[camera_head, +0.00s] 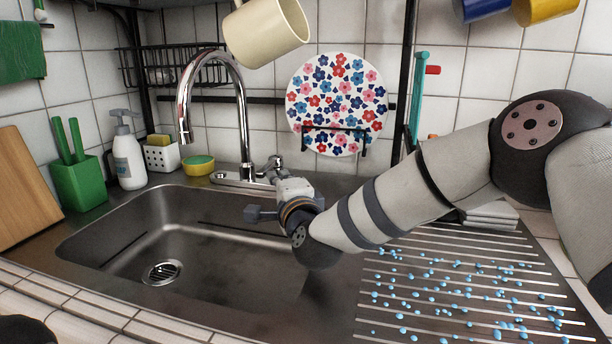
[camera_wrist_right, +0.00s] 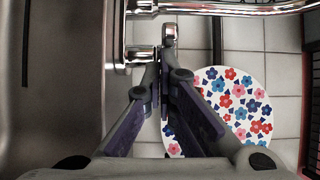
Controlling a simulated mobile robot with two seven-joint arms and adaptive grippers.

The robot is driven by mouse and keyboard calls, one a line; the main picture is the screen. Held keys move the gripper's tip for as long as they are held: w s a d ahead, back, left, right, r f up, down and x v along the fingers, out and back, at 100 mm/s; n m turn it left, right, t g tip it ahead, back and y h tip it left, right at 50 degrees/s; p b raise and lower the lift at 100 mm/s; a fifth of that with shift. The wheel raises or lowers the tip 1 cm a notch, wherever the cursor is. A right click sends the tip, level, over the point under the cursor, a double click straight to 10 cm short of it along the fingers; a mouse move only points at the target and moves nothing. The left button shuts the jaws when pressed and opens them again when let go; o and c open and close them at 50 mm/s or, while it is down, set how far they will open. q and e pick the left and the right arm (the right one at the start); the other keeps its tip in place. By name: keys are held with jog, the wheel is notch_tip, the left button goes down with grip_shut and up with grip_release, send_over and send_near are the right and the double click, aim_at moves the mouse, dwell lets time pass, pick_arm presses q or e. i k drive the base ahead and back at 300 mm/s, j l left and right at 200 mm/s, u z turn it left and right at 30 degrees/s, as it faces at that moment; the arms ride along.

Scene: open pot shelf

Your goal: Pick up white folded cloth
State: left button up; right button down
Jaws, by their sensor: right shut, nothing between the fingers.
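The white folded cloth (camera_head: 490,214) lies at the back right of the draining board, partly hidden behind my right arm. It looks like a small stack of flat white layers. My right gripper is over the back of the sink near the tap base, well to the left of the cloth. In the right wrist view its fingers (camera_wrist_right: 163,80) are together and hold nothing, close to the chrome tap parts. The cloth does not show in the right wrist view. My left gripper is not visible.
The tall chrome tap (camera_head: 241,110) rises close to my right gripper. The flowered plate (camera_head: 338,100) stands in a rack behind. Blue drops (camera_head: 440,290) dot the ribbed draining board. A cream mug (camera_head: 266,32) hangs above. The sink basin (camera_head: 200,245) is empty.

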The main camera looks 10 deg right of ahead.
aim_at(495, 214)
jog(key=k+j, duration=0.2)
jog(key=k, duration=0.2)
jog(key=k+j, duration=0.25)
jog(key=k, duration=0.15)
jog(key=k+j, duration=0.2)
jog(key=k, duration=0.2)
